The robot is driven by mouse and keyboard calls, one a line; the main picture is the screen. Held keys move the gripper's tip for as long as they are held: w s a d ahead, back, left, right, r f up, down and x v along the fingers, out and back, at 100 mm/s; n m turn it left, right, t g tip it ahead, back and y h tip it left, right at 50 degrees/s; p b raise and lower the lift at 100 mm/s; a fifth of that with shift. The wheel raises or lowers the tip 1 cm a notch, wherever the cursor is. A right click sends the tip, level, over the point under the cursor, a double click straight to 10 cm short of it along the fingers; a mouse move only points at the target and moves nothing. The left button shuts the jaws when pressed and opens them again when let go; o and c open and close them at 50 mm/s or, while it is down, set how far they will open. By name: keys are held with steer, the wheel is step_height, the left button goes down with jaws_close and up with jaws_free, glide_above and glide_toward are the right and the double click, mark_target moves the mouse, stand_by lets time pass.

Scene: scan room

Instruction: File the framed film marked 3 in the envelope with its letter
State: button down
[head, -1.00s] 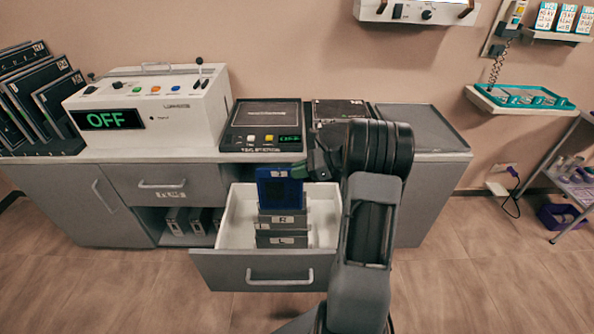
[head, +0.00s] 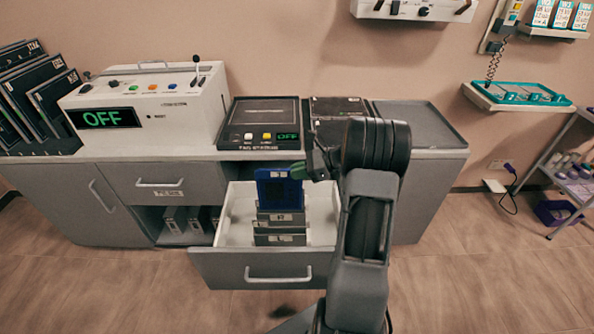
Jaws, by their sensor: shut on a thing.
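My gripper (head: 303,171) is shut on a blue framed film (head: 278,192) and holds it upright at the open drawer (head: 235,215). The mark on the film is too small to read. Dark grey envelopes (head: 280,227) stand in a row in the drawer, just in front of the film. One label looks like R and the front one like L. The film's lower edge is hidden behind the envelopes, so I cannot tell whether it is inside one. My arm hides the drawer's right side.
A white console (head: 150,108) reading OFF and a black device (head: 258,122) stand on the counter above the drawer. Dark folders (head: 45,95) lean at the left. An empty grey tray (head: 418,125) lies at the right. The floor in front is clear.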

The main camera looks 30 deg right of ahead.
mark_target(298, 209)
steer(key=shift+f+b, duration=3.45)
steer(key=shift+f, duration=3.55)
steer(key=c, duration=1.1)
jaws_free()
steer(key=p+v, duration=0.2)
steer(key=v, duration=1.1)
steer(key=shift+s+d, duration=0.15)
steer(key=shift+d, duration=0.15)
steer(key=shift+r+p, duration=0.25)
steer(key=shift+p, duration=0.1)
